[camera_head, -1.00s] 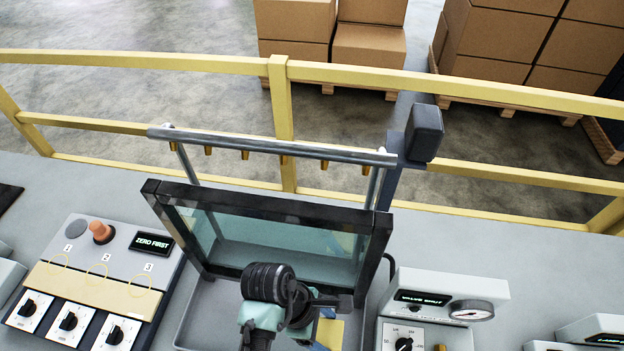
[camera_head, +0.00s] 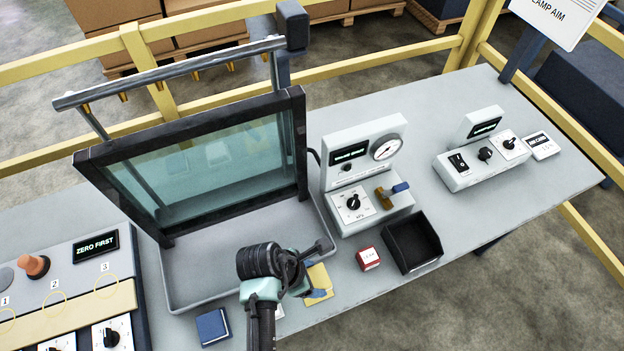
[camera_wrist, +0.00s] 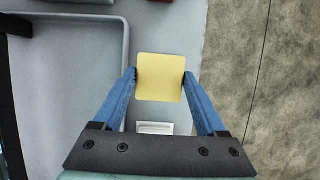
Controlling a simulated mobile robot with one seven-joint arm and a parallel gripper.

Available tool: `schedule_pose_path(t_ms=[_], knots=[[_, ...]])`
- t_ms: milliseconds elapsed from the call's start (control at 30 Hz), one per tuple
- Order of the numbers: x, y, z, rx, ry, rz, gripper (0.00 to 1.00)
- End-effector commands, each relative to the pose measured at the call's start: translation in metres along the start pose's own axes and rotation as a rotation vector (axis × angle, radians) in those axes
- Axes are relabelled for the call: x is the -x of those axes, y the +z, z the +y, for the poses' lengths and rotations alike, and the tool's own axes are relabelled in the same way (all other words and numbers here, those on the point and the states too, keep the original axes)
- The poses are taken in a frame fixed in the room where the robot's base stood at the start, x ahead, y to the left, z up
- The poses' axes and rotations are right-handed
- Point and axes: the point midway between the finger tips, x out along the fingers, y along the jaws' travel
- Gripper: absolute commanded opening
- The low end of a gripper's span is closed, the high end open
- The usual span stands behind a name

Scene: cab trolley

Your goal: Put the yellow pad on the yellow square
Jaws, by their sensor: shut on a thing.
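The yellow pad (camera_wrist: 160,78) is a flat, rounded square between the two blue fingers of my gripper (camera_wrist: 160,75) in the wrist view. The fingers are shut on its left and right edges. In the head view my gripper (camera_head: 317,293) is at the front edge of the bench, just right of the grey tray, and the yellow pad (camera_head: 320,277) shows partly past my wrist. I cannot tell how far the pad is above the bench. I cannot make out a separate yellow square; it may be hidden under the pad or my arm.
A glass panel in a black frame (camera_head: 292,140) stands in the grey tray (camera_head: 190,295). A red block (camera_head: 368,258) and an open black bin (camera_head: 415,243) are to the right. A blue block (camera_head: 212,326) lies left of my arm. A white label (camera_wrist: 155,128) lies near the pad.

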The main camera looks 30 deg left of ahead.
Motion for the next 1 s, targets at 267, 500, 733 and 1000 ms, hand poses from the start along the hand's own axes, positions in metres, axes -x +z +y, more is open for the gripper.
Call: schedule_pose_path(t_ms=[267,500,733,1000], knots=[[-0.033,-0.014,0.000,0.000,-0.002,0.000,0.18],[-0.039,-0.016,0.000,-0.001,0.000,0.000,0.18],[-0.043,-0.018,0.000,-0.001,-0.001,0.000,0.18],[-0.042,-0.018,-0.001,0.000,-0.001,0.000,1.00]])
